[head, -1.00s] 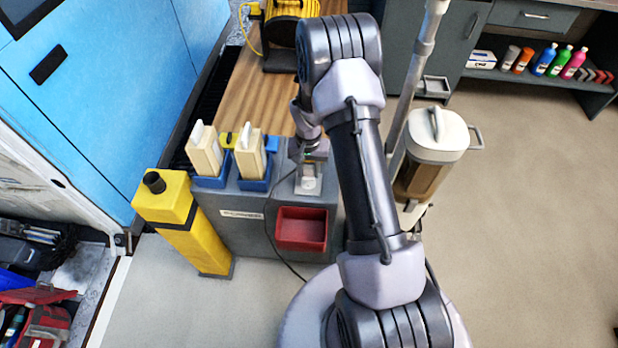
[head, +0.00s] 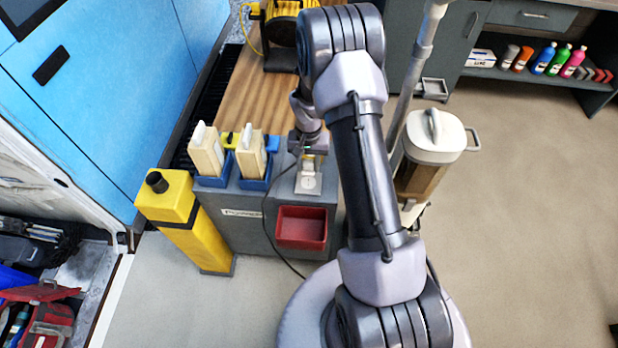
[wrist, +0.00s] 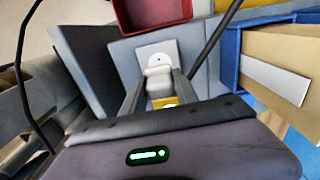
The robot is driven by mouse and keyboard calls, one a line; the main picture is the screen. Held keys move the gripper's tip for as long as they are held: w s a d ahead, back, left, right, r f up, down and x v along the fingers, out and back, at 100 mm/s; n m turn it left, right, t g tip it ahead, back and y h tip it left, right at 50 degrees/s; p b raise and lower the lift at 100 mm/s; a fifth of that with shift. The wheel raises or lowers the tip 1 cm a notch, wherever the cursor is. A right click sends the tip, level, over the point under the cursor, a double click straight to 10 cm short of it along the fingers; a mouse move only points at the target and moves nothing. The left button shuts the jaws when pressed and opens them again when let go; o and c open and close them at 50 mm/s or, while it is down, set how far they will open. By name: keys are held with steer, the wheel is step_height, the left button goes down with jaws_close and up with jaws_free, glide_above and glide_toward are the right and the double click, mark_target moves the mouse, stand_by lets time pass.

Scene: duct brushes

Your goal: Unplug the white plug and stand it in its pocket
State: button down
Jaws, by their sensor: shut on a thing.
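The white plug (wrist: 160,86) is between the two fingers of my gripper (wrist: 160,92) in the wrist view, and the fingers are shut on it. It is at the pale socket plate (wrist: 158,50) on the grey stand; I cannot tell whether its prongs are still in. In the head view my gripper (head: 312,152) is over the stand's top right part, just behind the socket plate (head: 309,183), and mostly hides the plug. A red open bin (head: 301,229) is on the stand's front, below the plate; I cannot tell which pocket is the plug's.
Two cream brushes (head: 207,152) (head: 251,152) stand in blue holders (head: 211,181) left of my gripper. A dark cable (head: 265,215) loops down the stand's front. A yellow post (head: 200,235) is at left, a vacuum canister (head: 432,140) at right. Floor beyond it is clear.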

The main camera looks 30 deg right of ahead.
step_height(320, 180, up, 2)
steer(key=shift+r+p, duration=0.15)
steer(key=shift+p, duration=0.35)
